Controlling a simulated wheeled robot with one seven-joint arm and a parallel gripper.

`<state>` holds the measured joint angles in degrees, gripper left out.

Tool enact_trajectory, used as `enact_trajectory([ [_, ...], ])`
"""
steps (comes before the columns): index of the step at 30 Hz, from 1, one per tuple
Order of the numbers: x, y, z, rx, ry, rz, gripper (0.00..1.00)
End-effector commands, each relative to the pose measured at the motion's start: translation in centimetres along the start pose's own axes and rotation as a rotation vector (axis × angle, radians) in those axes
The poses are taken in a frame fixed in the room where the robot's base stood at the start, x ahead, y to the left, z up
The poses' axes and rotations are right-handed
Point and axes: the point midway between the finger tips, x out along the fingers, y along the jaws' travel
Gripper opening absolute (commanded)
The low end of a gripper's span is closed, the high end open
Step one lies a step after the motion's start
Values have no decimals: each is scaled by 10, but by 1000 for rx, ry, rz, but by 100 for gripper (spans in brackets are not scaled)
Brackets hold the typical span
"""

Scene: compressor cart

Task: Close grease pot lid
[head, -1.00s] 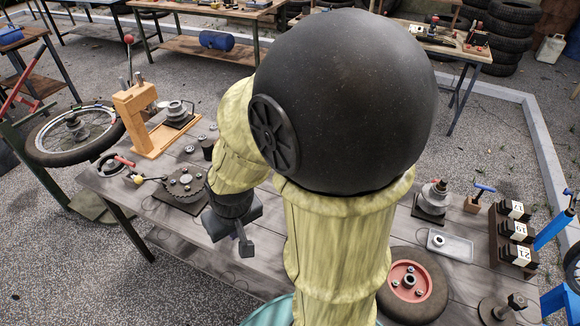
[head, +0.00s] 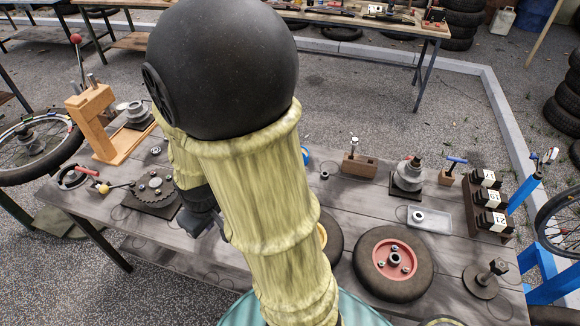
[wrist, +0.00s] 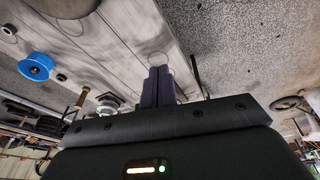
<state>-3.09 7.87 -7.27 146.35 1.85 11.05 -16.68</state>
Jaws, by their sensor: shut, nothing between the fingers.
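I cannot make out the grease pot or its lid for certain. A small blue round thing (head: 305,155) shows on the bench at the edge of my arm, mostly hidden behind it. A blue round thing (wrist: 36,67) also shows at the left of the wrist view; I cannot tell whether it is the pot. My gripper (wrist: 158,84) is shut and empty, its dark fingers together over the grey bench planks. In the head view, part of it (head: 207,218) shows low over the bench's front left part, partly behind my arm.
On the bench (head: 345,200) stand a toothed disc (head: 155,188), an orange-brown press (head: 92,120), a wheel (head: 393,264), a metal tray (head: 430,219) and a rack of numbered black blocks (head: 489,205). Bare planks lie right of my arm, towards the back.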

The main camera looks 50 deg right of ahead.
Motion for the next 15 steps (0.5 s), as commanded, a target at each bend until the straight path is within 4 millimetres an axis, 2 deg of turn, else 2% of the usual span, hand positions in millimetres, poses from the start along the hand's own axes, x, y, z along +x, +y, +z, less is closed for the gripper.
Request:
enact_trajectory([
  [1,25,8,3,-54,-8,18,0],
  [6,82,46,8,-301,-22,126,0],
  [12,136,102,25,-631,-110,302,0],
  [15,155,132,35,-814,-189,400,0],
])
